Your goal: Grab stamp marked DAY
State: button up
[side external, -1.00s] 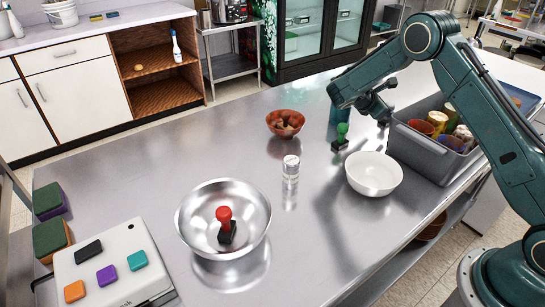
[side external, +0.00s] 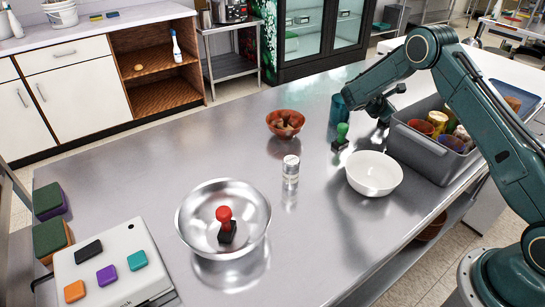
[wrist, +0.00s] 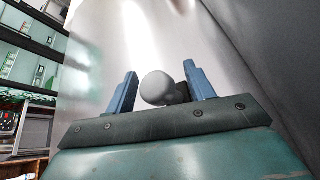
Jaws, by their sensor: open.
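My gripper (side external: 381,114) is low over the table at the back right, beside the grey bin. In the wrist view its two blue fingers (wrist: 160,72) are apart. A round grey knob (wrist: 157,89) shows between them, with a dark block partly hidden behind it; it looks like a stamp handle. I cannot tell whether the fingers touch it. A green-handled stamp (side external: 341,136) with a dark base stands on the table left of my gripper. A red-handled stamp (side external: 225,225) stands in the steel bowl (side external: 190,232). No DAY marking is legible on any of them.
A white bowl (side external: 374,180) stands in front of my gripper. The grey bin (side external: 424,162) holding cups is at its right. A teal cup (side external: 339,112), a copper bowl (side external: 272,123) and a clear shaker (side external: 291,172) stand to the left. The table's middle left is clear.

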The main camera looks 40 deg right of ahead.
jog(key=shift+d+f, duration=0.15)
jog(key=shift+d, duration=0.15)
jog(key=c, duration=1)
notch_tip(320, 180, up, 20)
jog(key=shift+r, duration=0.1)
dwell(0.5)
dwell(0.4)
